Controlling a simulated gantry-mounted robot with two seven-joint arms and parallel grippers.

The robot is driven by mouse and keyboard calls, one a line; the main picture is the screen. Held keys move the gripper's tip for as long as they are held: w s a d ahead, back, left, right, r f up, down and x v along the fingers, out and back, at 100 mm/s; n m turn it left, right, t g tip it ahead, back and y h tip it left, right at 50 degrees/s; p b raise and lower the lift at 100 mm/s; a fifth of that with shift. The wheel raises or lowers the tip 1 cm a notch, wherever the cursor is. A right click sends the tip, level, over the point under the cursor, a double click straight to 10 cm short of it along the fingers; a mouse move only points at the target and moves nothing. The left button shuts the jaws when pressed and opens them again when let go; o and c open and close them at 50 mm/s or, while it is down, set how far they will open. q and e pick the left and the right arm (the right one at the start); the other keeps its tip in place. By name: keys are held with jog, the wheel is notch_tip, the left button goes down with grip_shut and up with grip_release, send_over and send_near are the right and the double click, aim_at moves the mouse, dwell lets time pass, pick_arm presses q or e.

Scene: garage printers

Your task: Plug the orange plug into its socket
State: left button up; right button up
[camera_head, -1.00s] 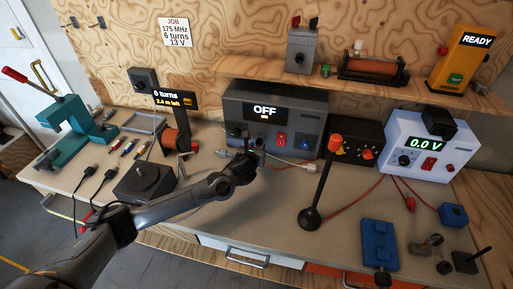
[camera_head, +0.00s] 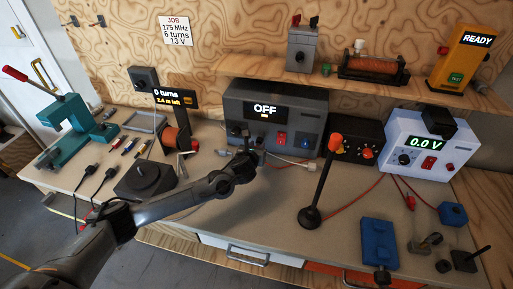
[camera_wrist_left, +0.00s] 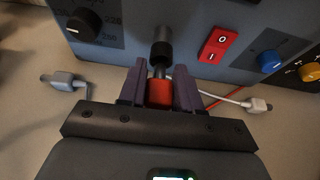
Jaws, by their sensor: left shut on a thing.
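My left gripper (camera_head: 250,152) is in front of the grey box with the OFF display (camera_head: 265,109). In the left wrist view its purple fingers (camera_wrist_left: 159,90) are shut on the orange plug (camera_wrist_left: 159,95), which looks red-orange here. The plug points at a dark cylindrical fitting (camera_wrist_left: 162,47) on the box's front, probably the socket. A short dark piece shows between the plug and that fitting; I cannot tell whether the plug's tip is inside it. In the head view the plug is hidden by the gripper. My right gripper is not in view.
A red rocker switch (camera_wrist_left: 220,44), a black dial (camera_wrist_left: 84,25) and a blue knob (camera_wrist_left: 270,61) are near the fitting. A grey-blue cable connector (camera_wrist_left: 62,80) and a white one (camera_wrist_left: 257,105) lie either side. An orange-topped black stand (camera_head: 320,188) stands to the right.

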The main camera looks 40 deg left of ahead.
pick_arm(q)
jog(key=shift+w+a+b, duration=0.2)
jog(key=shift+w+a, duration=0.05)
jog(key=shift+w, duration=0.25)
jog(key=shift+w+a+b, duration=0.2)
jog(key=shift+w, duration=0.25)
jog(key=o, duration=1.1)
